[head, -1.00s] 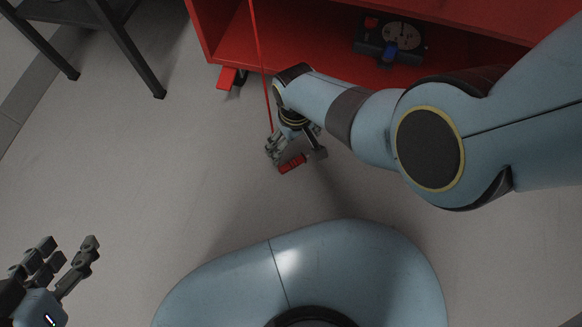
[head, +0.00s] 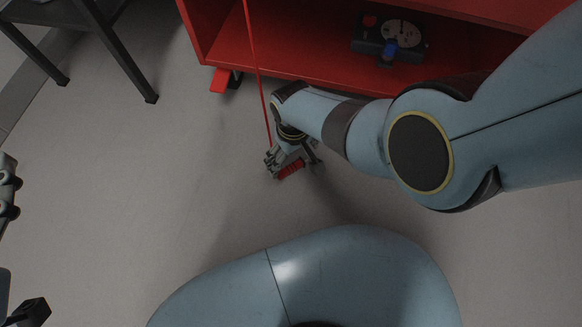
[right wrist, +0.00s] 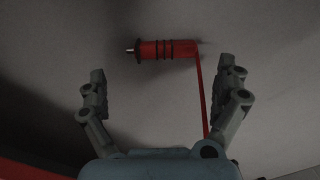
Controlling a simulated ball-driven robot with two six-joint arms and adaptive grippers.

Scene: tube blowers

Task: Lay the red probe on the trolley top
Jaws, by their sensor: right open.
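The red probe (head: 291,168) lies on the floor in front of the red trolley (head: 225,52). My right gripper (head: 292,158) is open just over it in the head view. In the right wrist view the probe (right wrist: 165,49) lies crosswise ahead of my two spread fingers, with a metal tip at its left end and dark rings. It looks apart from the fingers. A red cable runs from its right end down between the fingers. My left gripper (head: 14,245) is partly cut off at the left edge, its fingers apart and empty.
The red cable (head: 256,75) rises from the probe past the trolley's front. A dark device with a round dial (head: 390,42) sits on the trolley's lower shelf. A dark-legged table (head: 118,50) stands at upper left.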

